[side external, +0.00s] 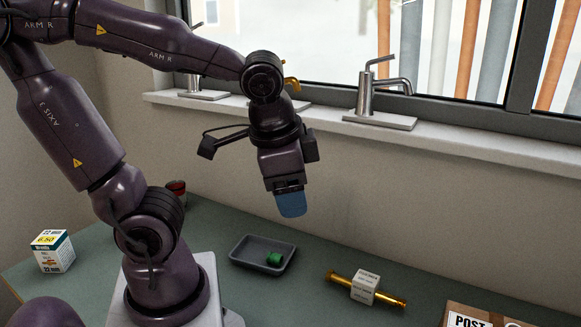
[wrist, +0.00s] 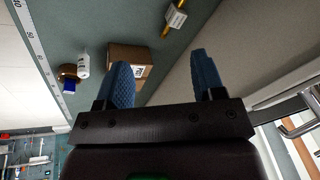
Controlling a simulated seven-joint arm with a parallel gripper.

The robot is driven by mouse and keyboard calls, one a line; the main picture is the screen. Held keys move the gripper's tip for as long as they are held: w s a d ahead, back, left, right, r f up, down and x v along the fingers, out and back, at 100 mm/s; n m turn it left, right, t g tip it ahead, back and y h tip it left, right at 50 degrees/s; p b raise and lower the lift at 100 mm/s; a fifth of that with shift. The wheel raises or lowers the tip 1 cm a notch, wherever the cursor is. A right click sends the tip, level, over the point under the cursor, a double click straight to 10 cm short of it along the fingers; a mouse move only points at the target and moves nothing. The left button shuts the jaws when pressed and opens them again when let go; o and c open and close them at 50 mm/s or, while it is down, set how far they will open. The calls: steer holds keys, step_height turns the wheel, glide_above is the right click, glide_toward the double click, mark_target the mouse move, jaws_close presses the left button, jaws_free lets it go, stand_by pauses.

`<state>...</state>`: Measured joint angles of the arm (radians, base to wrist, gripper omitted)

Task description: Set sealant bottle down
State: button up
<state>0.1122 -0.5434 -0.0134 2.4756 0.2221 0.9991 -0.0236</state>
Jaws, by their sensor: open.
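My gripper (side external: 291,205) hangs in the air above the bench, well clear of the tray below it. In the wrist view its two blue fingers (wrist: 161,64) are spread apart with nothing between them. A small white item (wrist: 84,63), possibly the sealant bottle, stands or lies on the bench in the wrist view, left of the cardboard box; I cannot read a label. It is apart from the gripper. I cannot identify a sealant bottle in the side view.
A grey tray (side external: 240,254) holds a green fitting (side external: 274,259). A brass pipe with a white tag (side external: 364,287) lies right of it. A cardboard box (side external: 455,308) is front right, a small carton (side external: 53,251) left, a red item (side external: 177,189) behind my arm. Taps (side external: 378,95) line the sill.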

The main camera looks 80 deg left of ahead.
steer(key=r+n+t+h, duration=0.2)
steer(key=r, duration=0.1)
steer(key=shift+s+d+r+t, duration=0.1)
steer(key=shift+d+r+t, duration=0.1)
steer(key=shift+d+t, duration=0.2)
stand_by(0.9)
